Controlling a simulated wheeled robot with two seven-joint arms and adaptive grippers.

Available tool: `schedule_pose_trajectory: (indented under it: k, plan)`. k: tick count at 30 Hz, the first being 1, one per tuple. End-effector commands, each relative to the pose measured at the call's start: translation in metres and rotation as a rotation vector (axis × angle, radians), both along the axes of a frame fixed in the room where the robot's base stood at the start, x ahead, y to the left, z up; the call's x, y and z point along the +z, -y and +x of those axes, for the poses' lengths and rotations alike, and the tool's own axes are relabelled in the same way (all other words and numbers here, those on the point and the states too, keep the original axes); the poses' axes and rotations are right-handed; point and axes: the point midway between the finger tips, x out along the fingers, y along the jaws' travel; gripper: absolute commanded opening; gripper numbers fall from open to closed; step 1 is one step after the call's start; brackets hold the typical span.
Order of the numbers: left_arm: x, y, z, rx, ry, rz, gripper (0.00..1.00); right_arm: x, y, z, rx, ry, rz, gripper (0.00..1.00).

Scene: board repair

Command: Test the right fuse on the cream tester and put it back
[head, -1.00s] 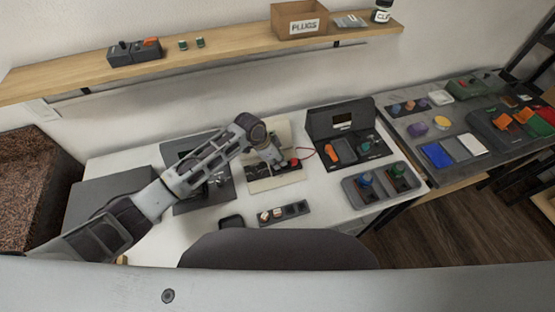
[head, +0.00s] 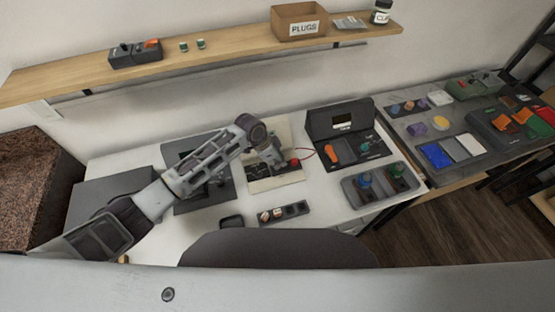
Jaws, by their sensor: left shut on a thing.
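The cream board (head: 284,178) lies in the middle of the white table, with dark parts and a red knob-like piece (head: 295,163) at its right. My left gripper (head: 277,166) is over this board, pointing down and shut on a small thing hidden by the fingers. I cannot tell whether that thing touches the board. A dark rack (head: 301,208) in front of the board has two pale, copper-toned fuse-like pieces (head: 270,215) at its left end. The slots to their right look empty. My right gripper is not in view.
A dark open case (head: 340,122) with an orange piece stands right of the board. A grey tray (head: 360,204) with blue and green knobs is in front of it. A dark stand (head: 206,197) is under my left arm. A chair back (head: 280,248) is at the front.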

Motion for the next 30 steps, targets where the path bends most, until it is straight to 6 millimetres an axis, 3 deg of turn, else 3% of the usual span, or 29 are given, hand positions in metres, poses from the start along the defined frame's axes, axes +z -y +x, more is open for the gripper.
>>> schedule_pose_trajectory:
  k: [30]
  plan:
    - [0.0005, 0.0002, -0.0002, 0.000, 0.000, 0.000, 0.03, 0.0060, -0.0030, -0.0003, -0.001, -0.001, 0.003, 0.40]
